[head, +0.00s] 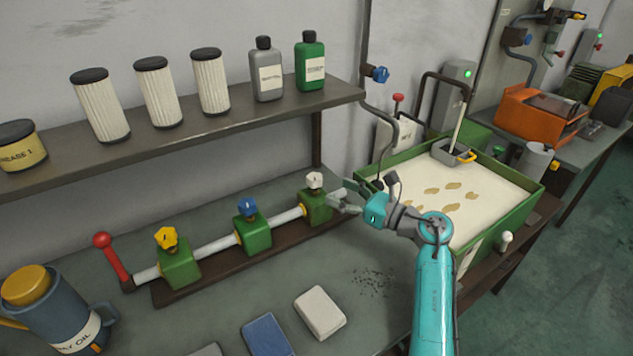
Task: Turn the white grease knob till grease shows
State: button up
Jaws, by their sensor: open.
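The white grease knob (314,180) sits on top of the right-hand green block (317,207) on the bench manifold. My gripper (345,197) is open, just to the right of that block and slightly below the knob. Its fingers point left toward the block; whether they touch it I cannot tell. A blue knob (247,207) and a yellow knob (166,238) top the other two green blocks along the same white pipe. A red-handled lever (108,252) stands at the pipe's left end. I see no clear grease at the white knob.
A shelf (200,133) with filters and bottles overhangs the back of the bench. A blue oil jug (62,308) stands front left. A white block (320,313) and a blue one (268,335) lie in front. A green tray (507,217) of pale material stands right.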

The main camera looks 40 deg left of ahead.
aim_at(317, 182)
jog(key=a, duration=0.7)
jog(key=shift+a, duration=0.35)
jog(key=shift+w, duration=0.1)
jog(key=c, duration=1.2)
